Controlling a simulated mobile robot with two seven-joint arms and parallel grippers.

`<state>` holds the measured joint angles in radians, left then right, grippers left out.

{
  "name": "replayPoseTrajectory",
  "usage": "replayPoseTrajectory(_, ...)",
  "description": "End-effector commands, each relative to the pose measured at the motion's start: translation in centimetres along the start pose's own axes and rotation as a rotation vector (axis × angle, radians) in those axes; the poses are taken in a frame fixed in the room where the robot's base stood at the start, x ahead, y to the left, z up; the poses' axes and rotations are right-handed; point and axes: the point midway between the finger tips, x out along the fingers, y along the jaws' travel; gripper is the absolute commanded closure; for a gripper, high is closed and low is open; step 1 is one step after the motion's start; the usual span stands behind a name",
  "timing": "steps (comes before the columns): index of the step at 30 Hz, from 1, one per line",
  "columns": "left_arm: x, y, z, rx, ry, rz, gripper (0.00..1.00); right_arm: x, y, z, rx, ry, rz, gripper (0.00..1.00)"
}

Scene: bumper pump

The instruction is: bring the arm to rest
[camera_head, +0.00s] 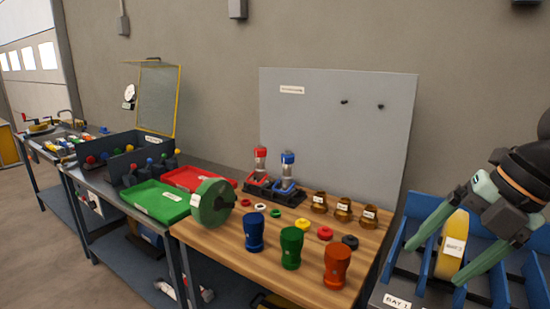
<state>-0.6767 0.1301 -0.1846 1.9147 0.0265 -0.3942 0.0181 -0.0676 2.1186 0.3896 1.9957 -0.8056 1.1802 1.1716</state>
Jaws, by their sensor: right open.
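My right gripper (436,262) comes in at the right edge, its two pale green fingers spread open and pointing down. The fingers are on either side of a yellow disc (456,240) with a white label, which stands upright in a blue rack (425,208). I cannot tell whether the fingers touch the disc. My left gripper is not in view.
A wooden bench (260,277) holds blue (254,232), green (291,247) and orange (337,266) cups, and several small rings. A green wheel (213,204) is near its left edge. Green (155,203) and red (194,178) trays lie left. A grey board (335,130) stands behind.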

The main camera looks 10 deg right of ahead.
Motion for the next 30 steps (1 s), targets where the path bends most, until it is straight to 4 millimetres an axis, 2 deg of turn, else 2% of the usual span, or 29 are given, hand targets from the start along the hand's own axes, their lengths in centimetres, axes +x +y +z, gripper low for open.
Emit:
replayPoseTrajectory(3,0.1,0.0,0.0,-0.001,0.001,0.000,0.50,2.8,0.4,0.5,0.065,0.132,0.224,0.15)
replayPoseTrajectory(8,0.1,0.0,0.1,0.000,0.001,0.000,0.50,6.0,0.7,1.8,0.198,0.244,0.530,0.15)
replayPoseTrajectory(14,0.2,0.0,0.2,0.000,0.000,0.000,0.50,10.1,-0.7,4.4,0.455,0.284,0.862,0.15)
replayPoseTrajectory(19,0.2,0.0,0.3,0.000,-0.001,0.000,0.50,14.9,-3.8,6.4,0.741,0.242,1.063,0.15)
replayPoseTrajectory(23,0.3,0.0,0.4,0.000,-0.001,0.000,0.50,19.6,-7.3,6.9,0.992,0.181,1.148,0.15)
replayPoseTrajectory(26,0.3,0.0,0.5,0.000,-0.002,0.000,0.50,23.9,-10.3,6.1,1.198,0.125,1.167,0.15)
replayPoseTrajectory(30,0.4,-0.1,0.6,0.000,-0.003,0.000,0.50,30.3,-14.4,3.1,1.490,0.050,1.120,0.15)
